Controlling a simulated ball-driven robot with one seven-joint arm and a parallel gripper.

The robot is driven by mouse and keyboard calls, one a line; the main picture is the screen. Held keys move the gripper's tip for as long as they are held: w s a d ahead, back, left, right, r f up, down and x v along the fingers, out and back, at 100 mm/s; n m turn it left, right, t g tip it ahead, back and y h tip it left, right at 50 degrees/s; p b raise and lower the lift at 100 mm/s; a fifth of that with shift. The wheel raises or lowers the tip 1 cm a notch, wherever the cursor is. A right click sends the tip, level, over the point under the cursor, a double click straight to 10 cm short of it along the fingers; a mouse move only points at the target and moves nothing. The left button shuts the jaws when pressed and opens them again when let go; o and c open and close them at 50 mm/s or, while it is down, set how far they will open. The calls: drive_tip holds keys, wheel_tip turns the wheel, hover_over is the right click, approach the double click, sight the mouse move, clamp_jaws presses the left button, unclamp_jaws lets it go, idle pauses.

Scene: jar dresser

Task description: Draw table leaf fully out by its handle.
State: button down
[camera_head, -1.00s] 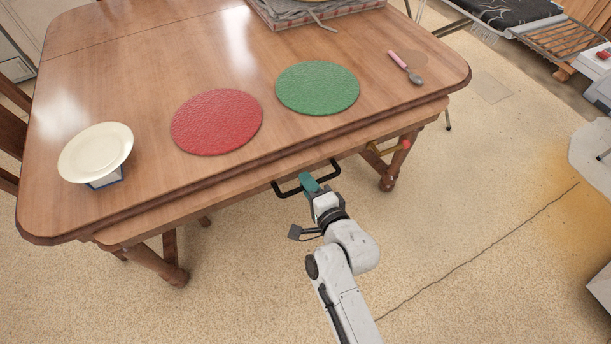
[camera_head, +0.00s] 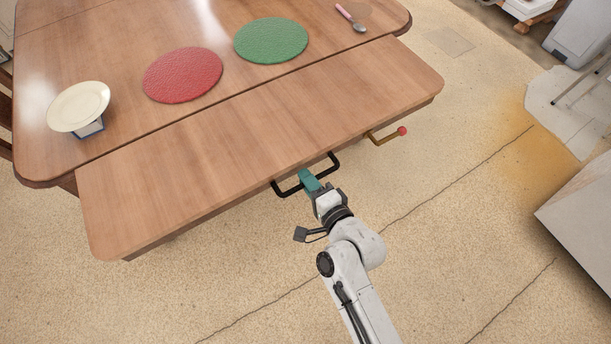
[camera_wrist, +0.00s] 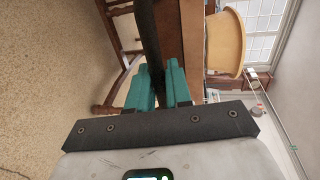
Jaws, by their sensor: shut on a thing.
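The wooden table leaf (camera_head: 265,140) sticks out from under the near edge of the tabletop (camera_head: 120,60) as a wide board. A black bar handle (camera_head: 288,191) is on its front edge, and it also shows in the wrist view (camera_wrist: 148,38). My gripper (camera_head: 309,182) has its teal fingers at the middle of the handle. In the wrist view the fingers (camera_wrist: 160,82) stand on both sides of the black bar, shut on it. The leaf's inner end is hidden under the tabletop.
A brass rod with a red knob (camera_head: 402,131) sticks out right of the handle. A red mat (camera_head: 183,75), a green mat (camera_head: 271,40), a plate on a small stand (camera_head: 78,106) and a spoon (camera_head: 358,26) lie on the tabletop. The floor before the leaf is clear.

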drive_tip(key=shift+s+d+f, duration=0.15)
drive_tip(key=shift+s+d, duration=0.05)
drive_tip(key=shift+s, duration=0.05)
drive_tip(key=c, duration=1.2)
unclamp_jaws()
drive_tip(key=v, duration=1)
drive_tip(key=shift+s+d+r+b, duration=0.2)
drive_tip(key=shift+s+d+b, duration=0.05)
drive_tip(key=shift+s+b, duration=0.05)
drive_tip(key=s+d+n+g+h+p, duration=0.1)
drive_tip(key=s+d+n+g+h, duration=0.2)
drive_tip(key=s+d, duration=0.3)
drive_tip(key=s+d+r+n+g+h+p, duration=0.1)
drive_tip(key=s+d+n+g+h+p, duration=0.1)
drive_tip(key=d, duration=0.7)
drive_tip(key=s+d+r+n+g+h+p, duration=0.1)
drive_tip(key=s+d+n+g+h+p, duration=0.1)
drive_tip(key=s+d+n+g+h, duration=0.2)
drive_tip(key=shift+s+d+r+n+g, duration=0.1)
drive_tip(key=shift+s+d+n+g, duration=0.35)
drive_tip(key=shift+s, duration=0.6)
drive_tip(key=shift+s+d+r+n+g, duration=0.15)
drive_tip(key=shift+s+d+g, duration=0.45)
drive_tip(key=shift+s, duration=0.4)
drive_tip(key=shift+s+d+f+n+g, duration=0.1)
drive_tip(key=shift+s+d+n+g, duration=0.35)
drive_tip(key=shift+s, duration=0.6)
